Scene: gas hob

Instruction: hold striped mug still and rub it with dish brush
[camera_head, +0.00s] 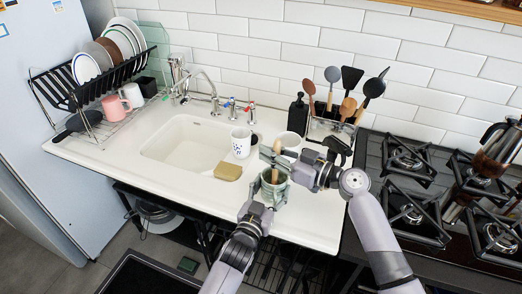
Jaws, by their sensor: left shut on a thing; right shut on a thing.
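A grey-green mug (271,194), which I take as the striped mug, is at the front of the white counter, right of the sink. Its stripes are too small to make out. My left gripper (262,198) is shut on the mug from below and in front. My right gripper (276,158) comes in from the right and is shut on the wooden handle of the dish brush (275,175). The brush stands upright over the mug, its lower end hidden at or inside the mug. Whether the bristles touch the mug is not clear.
A patterned white cup (241,142) and a yellow sponge (228,171) are beside the sink (184,146). A white bowl (288,140) and a utensil holder (331,128) stand behind my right gripper. A gas hob (412,205) lies right, a dish rack (100,85) left.

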